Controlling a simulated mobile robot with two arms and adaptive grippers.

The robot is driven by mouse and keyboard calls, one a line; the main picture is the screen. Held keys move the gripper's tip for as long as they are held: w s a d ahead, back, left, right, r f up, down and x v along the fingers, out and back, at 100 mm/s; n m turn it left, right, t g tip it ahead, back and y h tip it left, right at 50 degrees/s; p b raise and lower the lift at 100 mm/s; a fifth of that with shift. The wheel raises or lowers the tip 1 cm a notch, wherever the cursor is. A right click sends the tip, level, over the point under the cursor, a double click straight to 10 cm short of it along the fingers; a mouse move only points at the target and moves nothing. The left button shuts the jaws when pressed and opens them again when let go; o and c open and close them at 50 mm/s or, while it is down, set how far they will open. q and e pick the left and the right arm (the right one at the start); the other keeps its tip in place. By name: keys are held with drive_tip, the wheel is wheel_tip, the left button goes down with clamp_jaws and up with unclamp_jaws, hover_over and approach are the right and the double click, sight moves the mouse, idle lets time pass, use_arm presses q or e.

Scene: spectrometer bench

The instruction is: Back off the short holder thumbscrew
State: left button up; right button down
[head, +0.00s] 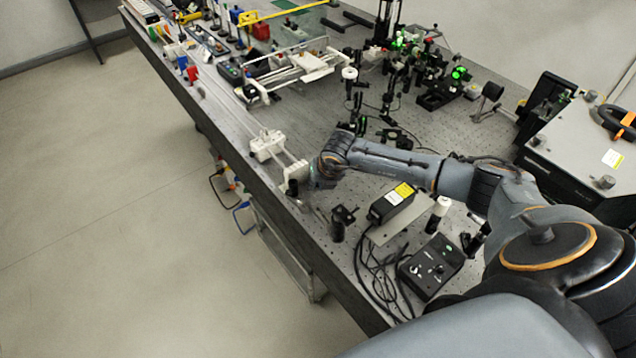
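My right arm reaches in from the right across the optical bench, with its wrist bent down near the bench's front edge. My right gripper (311,184) is at the end of this arm, small and partly hidden by the wrist. I cannot tell if its fingers are open or shut. A short black post holder (338,228) with a dark mount on top stands just in front of and to the right of the gripper, apparently apart from it. Its thumbscrew is too small to make out. My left gripper is not in view.
White blocks (266,146) sit on a rail left of the gripper. A black laser box (392,203), a control box (431,266) and loose cables lie nearer. Optics with green light (459,74) crowd the back. The perforated benchtop (310,112) has bare room mid-left.

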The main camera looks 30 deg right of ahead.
drive_tip(key=shift+a, duration=0.1)
drive_tip(key=h+b, duration=0.2)
drive_tip(key=g+h+b, duration=0.1)
drive_tip(key=shift+w+a+f+n+b, duration=0.15)
drive_tip(key=shift+w+a+n+b, duration=0.1)
drive_tip(key=shift+a+n+b, duration=0.1)
drive_tip(key=shift+w+a+n+g+h+b, duration=0.1)
drive_tip(key=shift+a+n+g+h+b, duration=0.2)
drive_tip(key=shift+h+b, duration=0.6)
drive_tip(key=shift+d+n+g+h+b, duration=0.1)
drive_tip(key=shift+g+h+b, duration=0.3)
drive_tip(key=shift+h+b, duration=0.45)
drive_tip(key=c, duration=1.3)
unclamp_jaws()
drive_tip(key=shift+a, duration=0.1)
drive_tip(key=v, duration=1.2)
